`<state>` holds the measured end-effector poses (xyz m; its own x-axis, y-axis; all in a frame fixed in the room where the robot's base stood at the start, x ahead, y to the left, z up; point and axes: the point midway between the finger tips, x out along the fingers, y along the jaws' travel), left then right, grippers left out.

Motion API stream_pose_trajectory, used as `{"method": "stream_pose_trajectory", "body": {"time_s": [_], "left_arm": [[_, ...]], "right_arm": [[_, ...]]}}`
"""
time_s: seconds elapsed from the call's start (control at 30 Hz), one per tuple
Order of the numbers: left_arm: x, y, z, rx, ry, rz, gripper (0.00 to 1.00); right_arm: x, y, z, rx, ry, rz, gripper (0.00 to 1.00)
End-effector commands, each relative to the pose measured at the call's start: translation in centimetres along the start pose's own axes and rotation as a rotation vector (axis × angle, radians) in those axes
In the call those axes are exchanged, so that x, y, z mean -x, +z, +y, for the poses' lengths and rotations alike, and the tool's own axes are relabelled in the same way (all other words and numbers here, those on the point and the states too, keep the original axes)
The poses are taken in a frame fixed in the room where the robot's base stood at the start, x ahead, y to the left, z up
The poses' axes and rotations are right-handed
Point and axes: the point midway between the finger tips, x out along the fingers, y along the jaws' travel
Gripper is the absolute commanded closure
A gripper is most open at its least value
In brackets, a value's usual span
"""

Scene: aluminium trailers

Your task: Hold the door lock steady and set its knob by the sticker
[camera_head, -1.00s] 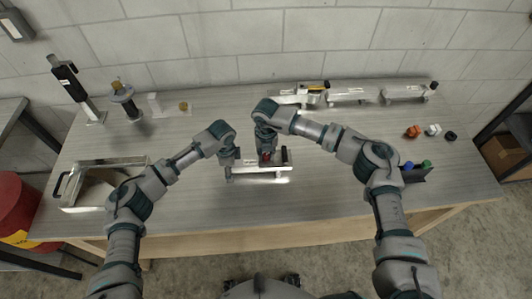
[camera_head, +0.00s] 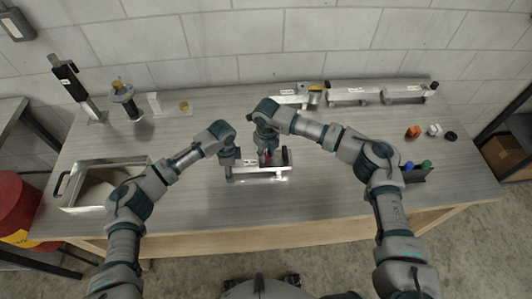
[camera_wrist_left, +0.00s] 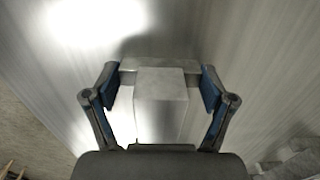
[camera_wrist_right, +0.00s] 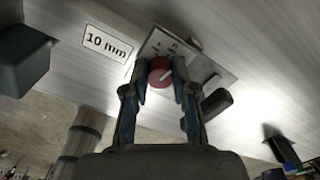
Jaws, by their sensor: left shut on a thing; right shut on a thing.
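The door lock (camera_head: 268,177) is a silver bar-like fixture at the middle of the table, under both my grippers. My left gripper (camera_head: 229,170) is at its left end; in the left wrist view its fingers (camera_wrist_left: 160,88) are shut on a grey metal block (camera_wrist_left: 160,100). My right gripper (camera_head: 266,158) points down over the lock. In the right wrist view its fingers (camera_wrist_right: 160,85) are shut around the red knob (camera_wrist_right: 161,72), which has a pale pointer line on it. The knob sits on a marked plate (camera_wrist_right: 190,58). A sticker (camera_wrist_right: 107,43) beside it reads "10 mm".
A metal tray (camera_head: 70,207) stands at the left. Silver fixtures (camera_head: 350,97) lie along the back. An orange piece (camera_head: 413,131), a white one and a black one lie at the right, near a holder (camera_head: 417,176) with blue and green tops.

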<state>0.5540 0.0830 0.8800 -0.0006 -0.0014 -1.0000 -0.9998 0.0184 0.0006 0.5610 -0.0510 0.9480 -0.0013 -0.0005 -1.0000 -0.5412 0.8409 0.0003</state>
Motion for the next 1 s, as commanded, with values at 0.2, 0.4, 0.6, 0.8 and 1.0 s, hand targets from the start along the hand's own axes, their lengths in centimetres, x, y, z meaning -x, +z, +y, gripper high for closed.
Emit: {"method": "stream_pose_trajectory", "body": {"time_s": [0.2, 0.4, 0.6, 0.8, 1.0], "left_arm": [[-0.05, -0.01, 0.05, -0.002, 0.001, 0.0, 0.68], [-0.05, 0.0, 0.06, -0.002, 0.001, -0.001, 0.68], [-0.05, 0.02, 0.06, -0.002, 0.002, -0.001, 0.68], [-0.05, 0.03, 0.06, -0.002, 0.002, -0.002, 0.68], [-0.05, 0.05, 0.06, -0.002, 0.002, -0.002, 0.68]], "right_arm": [[0.01, 0.02, -0.14, 0.114, -0.003, -0.001, 1.0], [0.01, 0.02, -0.17, 0.171, -0.003, -0.001, 1.0], [0.0, 0.02, -0.19, 0.19, -0.004, -0.001, 1.0], [0.01, 0.02, -0.22, 0.19, -0.004, -0.001, 1.0], [0.01, 0.01, -0.21, 0.189, -0.004, -0.001, 0.52]]}}
